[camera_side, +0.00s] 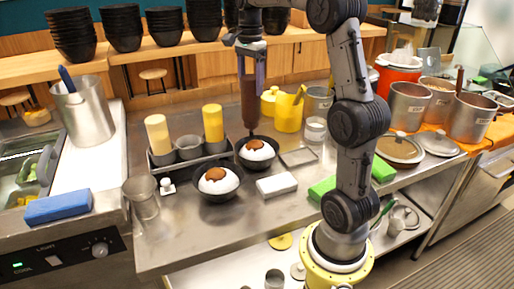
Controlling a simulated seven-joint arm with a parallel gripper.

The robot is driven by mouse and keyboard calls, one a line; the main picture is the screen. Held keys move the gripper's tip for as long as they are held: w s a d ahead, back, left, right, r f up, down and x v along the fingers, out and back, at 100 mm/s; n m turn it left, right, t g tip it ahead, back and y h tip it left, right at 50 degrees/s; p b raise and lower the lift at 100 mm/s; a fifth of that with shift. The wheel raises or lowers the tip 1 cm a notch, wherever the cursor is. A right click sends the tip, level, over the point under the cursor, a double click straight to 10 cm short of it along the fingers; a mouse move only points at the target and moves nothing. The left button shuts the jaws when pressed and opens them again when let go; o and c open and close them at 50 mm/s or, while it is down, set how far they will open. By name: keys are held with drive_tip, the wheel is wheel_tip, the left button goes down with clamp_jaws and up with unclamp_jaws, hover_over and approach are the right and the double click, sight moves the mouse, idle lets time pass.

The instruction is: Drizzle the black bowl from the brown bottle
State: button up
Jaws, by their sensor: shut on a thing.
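My gripper (251,70) is shut on the brown bottle (249,102), which hangs nozzle-down. The nozzle tip is just above the back edge of the rear black bowl (244,165). That bowl holds white rice with a brown topping in the middle. A second black bowl (217,197) stands in front and to the left, also with rice and a brown topping. I cannot tell whether any sauce is leaving the nozzle.
A rack (190,159) with two yellow bottles (157,133) (213,122) stands left of the bowls. A white block (277,185) lies to the right. A yellow jug (288,112) is behind. A clear glass (142,198) stands at the left counter edge.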

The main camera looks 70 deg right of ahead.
drive_tip(key=shift+r, duration=0.1)
drive_tip(key=shift+c, duration=0.3)
drive_tip(key=shift+r, duration=1.25)
